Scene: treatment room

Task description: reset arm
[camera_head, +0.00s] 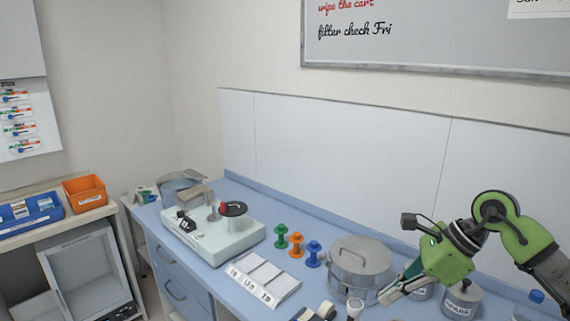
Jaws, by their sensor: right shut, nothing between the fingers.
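My right arm, green and dark grey, comes in from the right edge over the blue worktop. My right gripper (390,294) points down and to the left, shut and empty. It is just right of and in front of a round lidded metal pot (359,262) and hides the worktop behind it. I cannot tell how high above the worktop its fingertips are. My left gripper is not in view.
Lidded metal jars (461,299) stand behind and below my right arm. Green (281,237), orange (297,245) and blue (313,254) spools stand left of the pot. Further left are a white labelled rack (264,280) and a pale machine (213,238). A whiteboard (440,40) hangs above.

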